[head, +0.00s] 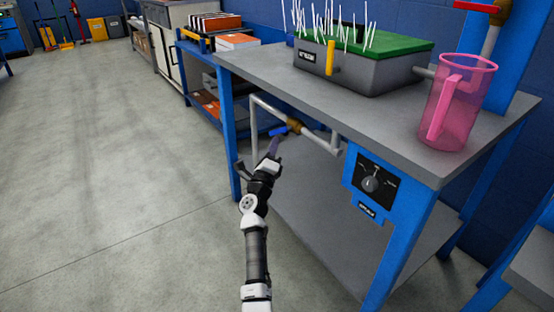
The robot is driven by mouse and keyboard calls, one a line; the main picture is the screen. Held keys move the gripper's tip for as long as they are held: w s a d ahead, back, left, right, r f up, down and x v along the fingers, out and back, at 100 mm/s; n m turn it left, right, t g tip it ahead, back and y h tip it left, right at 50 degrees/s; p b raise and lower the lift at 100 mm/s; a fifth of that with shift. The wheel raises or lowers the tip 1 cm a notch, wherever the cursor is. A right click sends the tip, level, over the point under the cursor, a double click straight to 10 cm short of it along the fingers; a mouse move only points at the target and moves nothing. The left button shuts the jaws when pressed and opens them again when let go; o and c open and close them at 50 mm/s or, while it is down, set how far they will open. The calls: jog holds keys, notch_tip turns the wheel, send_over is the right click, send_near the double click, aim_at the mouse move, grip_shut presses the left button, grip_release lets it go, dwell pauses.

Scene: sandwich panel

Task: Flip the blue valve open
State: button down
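The blue valve handle (279,131) sits beside a brass fitting (293,126) on a grey pipe (318,141) under the front of the workbench. My gripper (263,162) is just below and to the left of the handle, reaching up from the bottom of the head view. A thin purple-blue piece (274,146) shows between the gripper's tip and the handle; I cannot tell what it belongs to. I cannot tell whether the gripper touches the valve or how far its fingers are apart.
The grey workbench (270,68) overhangs the pipe, with a blue leg (229,140) close left of my gripper. A dial panel (372,185) is to the right. A pink pitcher (460,105) and a green-topped grey box (355,75) stand on top. The floor at left is clear.

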aim_at(270, 132)
jog(key=w+r+m+b, duration=0.1)
jog(key=b, duration=0.1)
jog(key=w+a+r+m+h+b, duration=0.1)
jog(key=shift+w+a+b, duration=0.1)
jog(key=shift+a+b, duration=0.2)
jog(key=shift+b, duration=0.1)
jog(key=shift+w+a+r+b, duration=0.15)
jog(key=shift+r+b, duration=0.3)
jog(key=shift+b, duration=0.15)
jog(key=shift+r, duration=0.1)
